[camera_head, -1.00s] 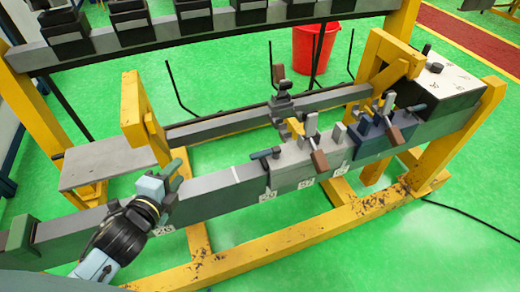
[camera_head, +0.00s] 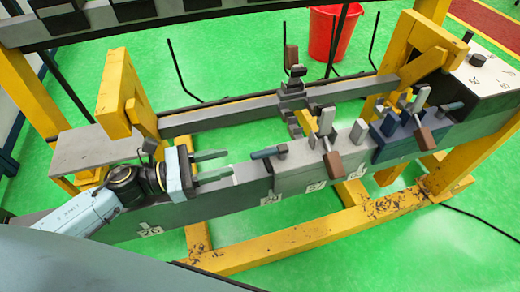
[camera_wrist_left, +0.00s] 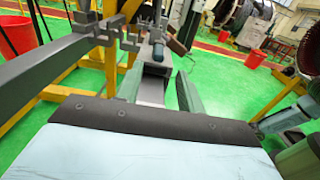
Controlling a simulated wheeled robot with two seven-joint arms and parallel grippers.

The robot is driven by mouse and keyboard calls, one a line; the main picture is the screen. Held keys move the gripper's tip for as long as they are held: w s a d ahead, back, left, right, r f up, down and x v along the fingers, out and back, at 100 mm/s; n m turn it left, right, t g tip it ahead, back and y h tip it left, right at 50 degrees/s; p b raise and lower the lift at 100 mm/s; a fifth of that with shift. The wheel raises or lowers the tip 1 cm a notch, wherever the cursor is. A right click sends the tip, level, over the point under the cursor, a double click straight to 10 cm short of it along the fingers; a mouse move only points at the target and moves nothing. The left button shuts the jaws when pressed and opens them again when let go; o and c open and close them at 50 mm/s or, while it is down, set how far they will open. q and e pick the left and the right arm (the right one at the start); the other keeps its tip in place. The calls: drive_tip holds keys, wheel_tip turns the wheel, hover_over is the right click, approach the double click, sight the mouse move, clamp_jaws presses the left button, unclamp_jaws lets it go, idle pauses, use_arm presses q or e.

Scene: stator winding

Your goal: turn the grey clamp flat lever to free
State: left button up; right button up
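The grey clamp (camera_head: 297,172) sits on the long grey beam. A short blue-grey lever (camera_head: 267,153) sticks out from its left end, roughly level. A lever with a brown grip (camera_head: 334,164) slants down at its front. My left gripper (camera_head: 221,166) is open and empty, left of the clamp. Its two fingers point right toward the blue-grey lever, with a clear gap to it. In the left wrist view, one greenish finger (camera_wrist_left: 186,95) shows beside the beam, and the brown grip (camera_wrist_left: 178,47) shows ahead. My right gripper is not recognizable in either view.
A blue clamp (camera_head: 388,148) with its own levers sits farther right on the beam. A yellow upright (camera_head: 120,95) stands behind my left wrist. A grey rail (camera_head: 230,113) runs behind the beam. A red bucket (camera_head: 331,35) stands on the floor beyond.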

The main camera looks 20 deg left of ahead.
sight(260, 153)
use_arm(q)
drive_tip(key=p+x, duration=0.1)
drive_tip(key=x, duration=0.7)
drive_tip(key=shift+w+d, duration=0.25)
drive_tip(key=shift+w, duration=0.05)
drive_tip(key=shift+w+d, duration=0.15)
drive_tip(key=shift+d, duration=0.15)
drive_tip(key=c, duration=0.7)
clamp_jaws()
drive_tip(key=shift+d, duration=0.1)
use_arm(e)
drive_tip(key=shift+w+a+r, duration=0.5)
drive_tip(key=shift+a+r, duration=0.1)
drive_tip(key=shift+r, duration=0.25)
